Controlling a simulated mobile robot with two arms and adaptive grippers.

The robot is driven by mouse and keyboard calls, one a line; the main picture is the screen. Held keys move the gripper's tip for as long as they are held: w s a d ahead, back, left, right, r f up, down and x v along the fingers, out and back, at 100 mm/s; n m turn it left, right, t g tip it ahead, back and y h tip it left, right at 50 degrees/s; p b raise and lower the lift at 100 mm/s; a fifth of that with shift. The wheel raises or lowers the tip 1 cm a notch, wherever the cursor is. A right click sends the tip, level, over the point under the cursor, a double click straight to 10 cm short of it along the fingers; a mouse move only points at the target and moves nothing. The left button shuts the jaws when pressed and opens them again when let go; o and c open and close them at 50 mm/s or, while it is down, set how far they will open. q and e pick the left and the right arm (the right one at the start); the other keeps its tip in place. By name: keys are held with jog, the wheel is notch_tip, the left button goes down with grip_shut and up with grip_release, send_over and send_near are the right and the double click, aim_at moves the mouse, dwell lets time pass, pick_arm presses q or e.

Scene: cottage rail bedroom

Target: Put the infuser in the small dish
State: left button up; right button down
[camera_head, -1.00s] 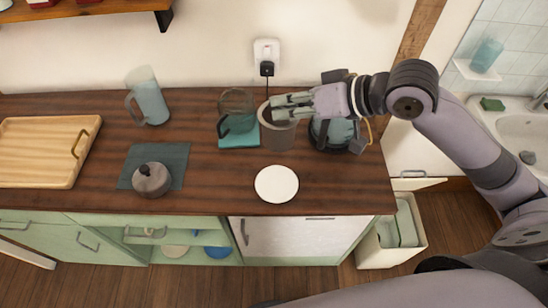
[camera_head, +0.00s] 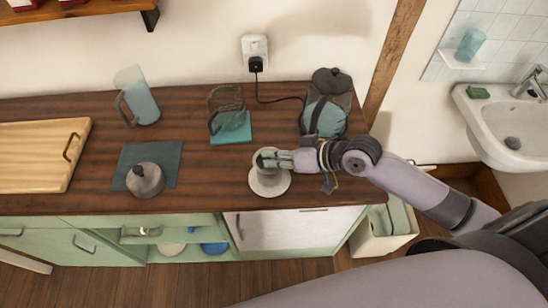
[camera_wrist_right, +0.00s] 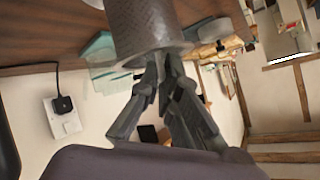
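The infuser, a grey mesh cup (camera_head: 267,160), is directly over the small white dish (camera_head: 270,190). I cannot tell whether its bottom touches the dish or hangs just above it. My right gripper (camera_head: 272,160) reaches in from the right with its fingers at the infuser's rim. In the right wrist view, the fingers (camera_wrist_right: 163,75) pinch the wall of the infuser (camera_wrist_right: 150,30), which fills the top middle. The dish is partly hidden by the infuser and gripper. My left gripper is not in view.
A glass mug (camera_head: 228,108) on a teal coaster (camera_head: 232,134) and a dark-lidded kettle (camera_head: 325,112) stand behind. The counter between pot and dish is clear.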

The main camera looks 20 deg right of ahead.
jog(key=shift+f, duration=0.75)
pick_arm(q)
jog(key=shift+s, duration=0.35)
pick_arm(e)
jog(key=shift+f, duration=0.2)
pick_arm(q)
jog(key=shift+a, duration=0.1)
pick_arm(e)
jog(key=c, duration=1.8)
grip_release()
jog(key=shift+r, duration=0.2)
pick_arm(q)
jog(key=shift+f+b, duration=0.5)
jog(key=shift+b, duration=0.05)
pick_arm(e)
jog(key=v, duration=1.2)
